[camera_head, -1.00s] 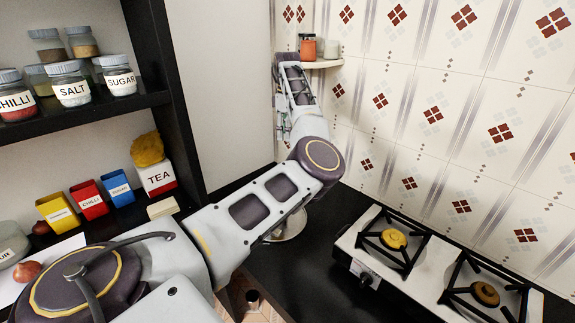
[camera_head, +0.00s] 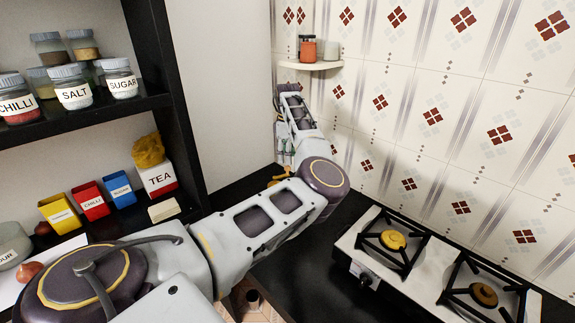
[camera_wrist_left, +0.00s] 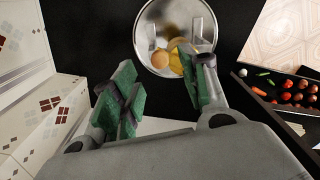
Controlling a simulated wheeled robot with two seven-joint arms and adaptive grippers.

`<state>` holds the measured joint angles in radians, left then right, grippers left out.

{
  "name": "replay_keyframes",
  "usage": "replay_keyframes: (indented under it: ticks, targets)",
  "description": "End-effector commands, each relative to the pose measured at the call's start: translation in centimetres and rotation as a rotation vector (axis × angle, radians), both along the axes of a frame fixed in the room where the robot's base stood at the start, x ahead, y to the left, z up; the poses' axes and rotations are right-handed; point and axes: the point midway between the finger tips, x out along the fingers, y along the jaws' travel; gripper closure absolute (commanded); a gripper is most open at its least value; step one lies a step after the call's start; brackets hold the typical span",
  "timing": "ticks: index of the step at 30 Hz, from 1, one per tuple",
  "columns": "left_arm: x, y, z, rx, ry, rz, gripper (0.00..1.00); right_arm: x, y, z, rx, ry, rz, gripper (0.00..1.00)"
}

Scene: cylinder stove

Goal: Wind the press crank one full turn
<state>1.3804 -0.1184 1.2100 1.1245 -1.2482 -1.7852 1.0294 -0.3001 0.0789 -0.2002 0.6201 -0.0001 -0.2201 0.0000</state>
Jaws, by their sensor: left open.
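My left gripper (camera_wrist_left: 157,66) is open in the wrist view, its two green-padded fingers apart with nothing clearly held between them. In the head view it is mostly hidden behind my left wrist. A round metal pan (camera_wrist_left: 149,52) lies beyond the fingers in the wrist view, with yellow and orange pieces (camera_wrist_left: 172,60) in it. The right finger overlaps the pan in that view; I cannot tell whether it touches. A small orange-yellow thing (camera_head: 284,174) shows beside my left wrist in the head view. I cannot make out the press crank for certain. My right gripper is not in view.
A two-burner stove (camera_head: 425,270) stands on the black counter (camera_head: 300,265). A small corner shelf (camera_head: 312,65) with jars is on the tiled wall. Spice jars and tins fill the shelves at left. A tray of vegetables (camera_wrist_left: 290,90) is at the wrist view's right.

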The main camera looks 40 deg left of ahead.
Motion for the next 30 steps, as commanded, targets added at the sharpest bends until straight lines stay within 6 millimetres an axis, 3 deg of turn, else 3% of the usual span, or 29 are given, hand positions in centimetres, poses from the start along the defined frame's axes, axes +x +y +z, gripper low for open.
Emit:
replay_keyframes:
  ticks: [12,24,30]
  targets:
    - [0.0,-0.1,-4.4,0.000,0.001,-0.001,0.56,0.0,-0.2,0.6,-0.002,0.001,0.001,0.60]
    - [0.0,0.0,-5.0,0.000,0.000,0.000,0.56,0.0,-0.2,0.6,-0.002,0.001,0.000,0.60]
    - [0.0,0.0,-5.0,0.000,0.000,0.000,0.79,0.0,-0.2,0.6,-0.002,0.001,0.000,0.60]
